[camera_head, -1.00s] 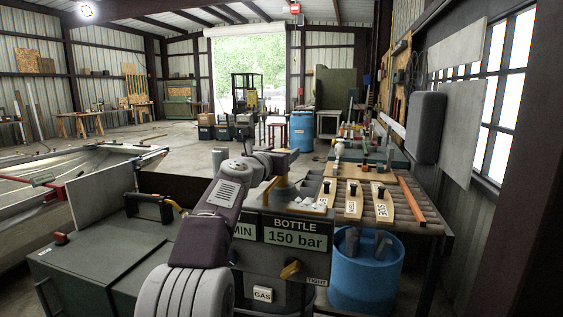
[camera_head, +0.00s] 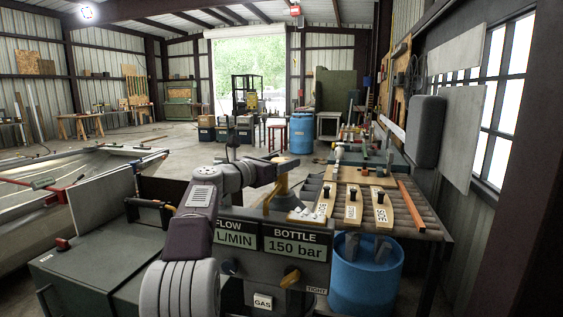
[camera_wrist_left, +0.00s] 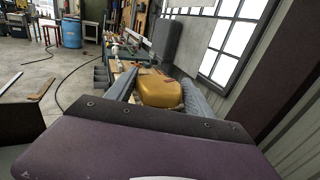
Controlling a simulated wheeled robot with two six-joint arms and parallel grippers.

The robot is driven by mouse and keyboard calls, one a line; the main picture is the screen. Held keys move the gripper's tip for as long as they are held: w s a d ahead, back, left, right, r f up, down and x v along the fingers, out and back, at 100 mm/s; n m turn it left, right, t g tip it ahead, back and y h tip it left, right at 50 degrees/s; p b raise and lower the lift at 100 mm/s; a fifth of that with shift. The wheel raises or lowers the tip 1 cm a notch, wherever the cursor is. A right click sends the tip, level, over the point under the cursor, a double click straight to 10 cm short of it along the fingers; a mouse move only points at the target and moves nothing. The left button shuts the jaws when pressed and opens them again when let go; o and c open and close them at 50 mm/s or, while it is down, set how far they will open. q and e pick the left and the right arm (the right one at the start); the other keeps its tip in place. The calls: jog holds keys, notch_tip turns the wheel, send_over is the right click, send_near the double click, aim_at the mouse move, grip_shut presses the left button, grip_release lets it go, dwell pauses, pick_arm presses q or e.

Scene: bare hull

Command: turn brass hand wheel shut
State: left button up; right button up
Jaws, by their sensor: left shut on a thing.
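The brass hand wheel (camera_head: 281,186) stands behind the top of the dark gauge panel (camera_head: 265,262), partly hidden by my gripper. My left gripper (camera_head: 279,169) reaches over it from the left. In the left wrist view the rounded brass wheel (camera_wrist_left: 160,88) sits between the two grey fingers (camera_wrist_left: 157,92), which are shut on it. The panel reads FLOW and BOTTLE 150 bar. A brass-coloured knob (camera_head: 290,273) is on its front, beside a TIGHT label (camera_head: 317,290).
A roller bench (camera_head: 410,205) right of the panel holds labelled wooden pieces (camera_head: 353,205) and an orange bar (camera_head: 411,205). A blue bin (camera_head: 368,285) stands below. A dark green cabinet (camera_head: 85,275) is at left. Open floor lies farther back.

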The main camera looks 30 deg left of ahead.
aim_at(282, 159)
pick_arm(q)
jog(key=o, duration=1.4)
jog(key=shift+c, duration=0.2)
jog(key=shift+r, duration=0.1)
jog(key=shift+r+p, duration=0.35)
jog(key=shift+p, duration=0.05)
notch_tip(282, 159, up, 4)
jog(key=p, duration=0.2)
jog(key=shift+f+p, duration=0.15)
jog(key=shift+p, duration=0.25)
jog(key=d+r+p, duration=0.2)
jog(key=d+r, duration=0.4)
jog(key=d, duration=0.5)
jog(key=shift+d+r+p, duration=0.2)
jog(key=shift+d+p, duration=0.1)
jog(key=shift+d, duration=0.05)
